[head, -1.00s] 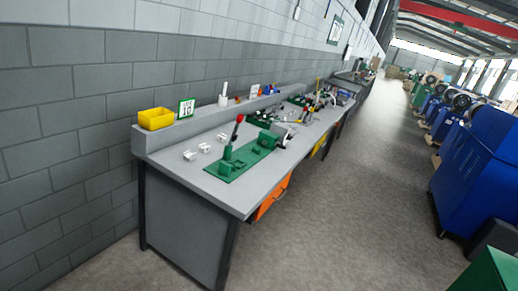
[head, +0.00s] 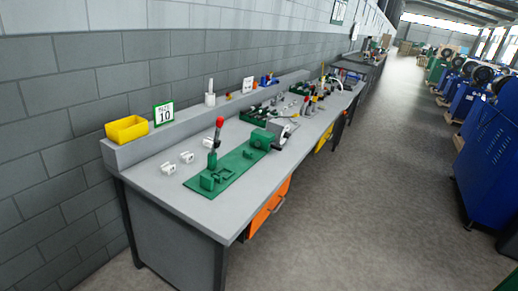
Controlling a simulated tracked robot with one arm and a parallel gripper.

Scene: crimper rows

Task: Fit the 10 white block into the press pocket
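The press is a green plate (head: 245,158) with green parts and an upright lever with a red knob (head: 219,122). A small green frame-like part (head: 224,169) sits on the plate; I cannot tell if it is the pocket. A sign (head: 164,113) reading 10 stands on the raised back ledge. My gripper is not in view.
A yellow bin (head: 127,129) stands on the ledge beside the sign. An orange drawer (head: 268,207) is under the bench front. More tools and green trays (head: 258,115) lie farther along. Blue machines (head: 492,165) stand at the right. The aisle floor (head: 370,200) between is clear.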

